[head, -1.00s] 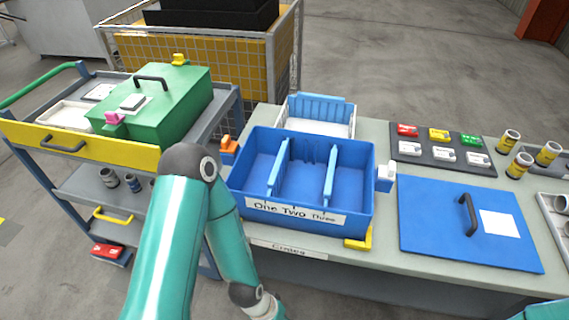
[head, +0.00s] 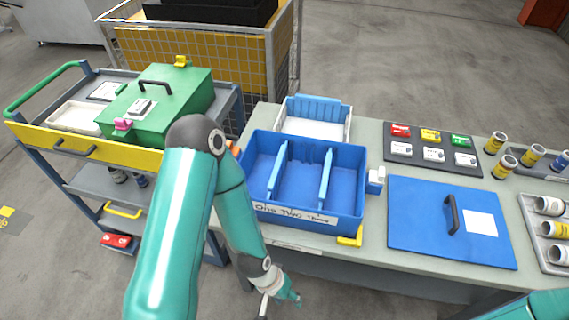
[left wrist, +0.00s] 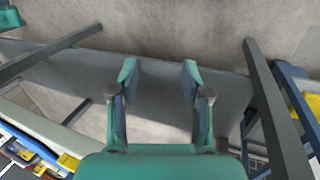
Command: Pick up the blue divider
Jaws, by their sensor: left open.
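The blue crate (head: 352,212) stands open on the table, its front labelled One, Two, Three. Two upright blue dividers, the left one (head: 278,170) and the right one (head: 325,178), split it into three compartments. More blue divider pieces (head: 318,108) stand at the back of a white bin (head: 347,130) behind the crate. My left gripper (head: 280,302) hangs low in front of the table, clear of the crate and dividers. In the left wrist view my left gripper (left wrist: 158,72) is open and empty, above the floor. My right gripper is out of view.
A blue lid (head: 420,225) with a black handle lies right of the crate. Yellow (head: 350,238) and white (head: 376,180) latches stick out from the crate. A cart with a green box (head: 185,100) stands left. Cans (head: 507,167) stand at the right.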

